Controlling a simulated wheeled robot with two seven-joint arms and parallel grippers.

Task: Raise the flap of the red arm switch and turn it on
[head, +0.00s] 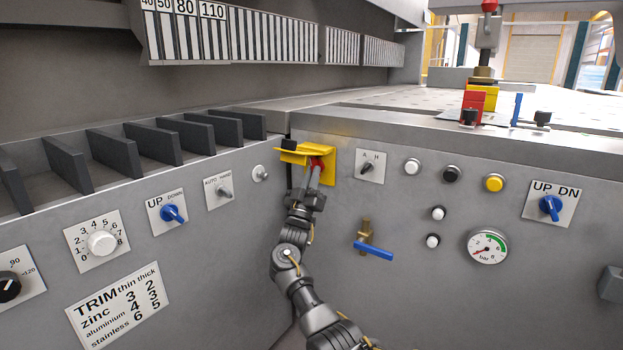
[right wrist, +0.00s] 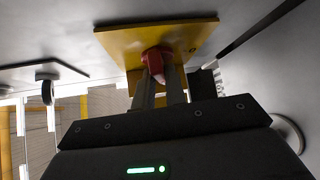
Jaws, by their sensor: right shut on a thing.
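The yellow flap (head: 293,154) of the switch stands out from the panel, raised above the red arm switch (head: 317,163). Its yellow back plate (head: 330,168) is fixed to the front panel near the inner corner. My right gripper (head: 315,172) reaches up from below, under the flap, with its fingertips at the red switch. In the right wrist view the two fingers (right wrist: 160,82) are closed on the red switch (right wrist: 155,60), in front of the yellow plate (right wrist: 185,38). The switch's exact position is partly hidden by the fingers. My left gripper is not in view.
An A/H selector (head: 367,168) sits just right of the yellow plate. Further right are push buttons (head: 452,173), a gauge (head: 487,246) and a blue UP DN knob (head: 550,207). A blue-handled valve (head: 373,250) sticks out below. The side panel closes in at left.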

